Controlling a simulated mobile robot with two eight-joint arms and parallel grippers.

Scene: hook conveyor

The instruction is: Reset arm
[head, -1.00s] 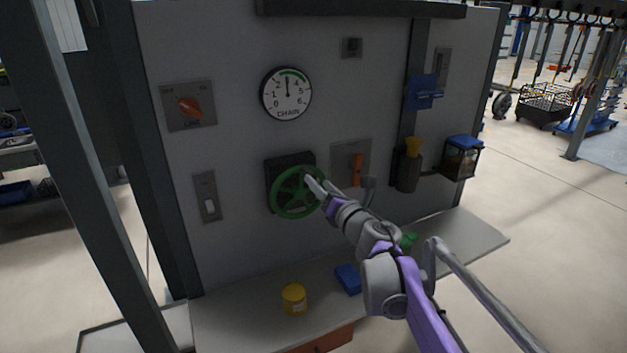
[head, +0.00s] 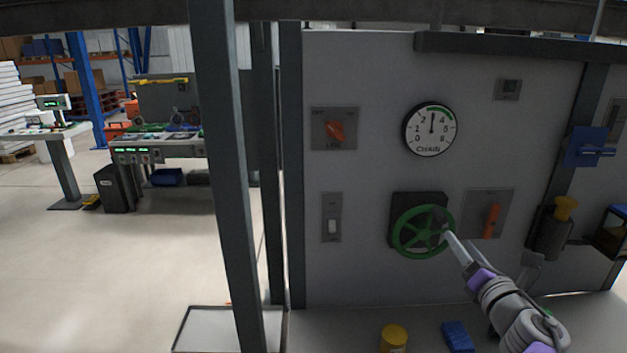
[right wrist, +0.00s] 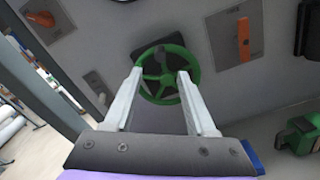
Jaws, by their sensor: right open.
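My right gripper (head: 441,226) is in front of the green handwheel (head: 424,232) on the grey panel (head: 365,275). In the right wrist view its two fingers (right wrist: 159,88) are spread, with the handwheel (right wrist: 148,87) showing between and beyond them. Nothing is held, and I cannot tell whether a fingertip touches the rim. My right arm comes in from the lower right. My left gripper is not in view.
The panel carries a chain gauge (head: 430,129), an orange rotary switch (head: 335,131), a white rocker switch (head: 332,223) and an orange lever (head: 491,221). A yellow tin (head: 394,338) and a blue block (head: 458,336) are on the shelf below. A dark post (head: 229,180) stands at left.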

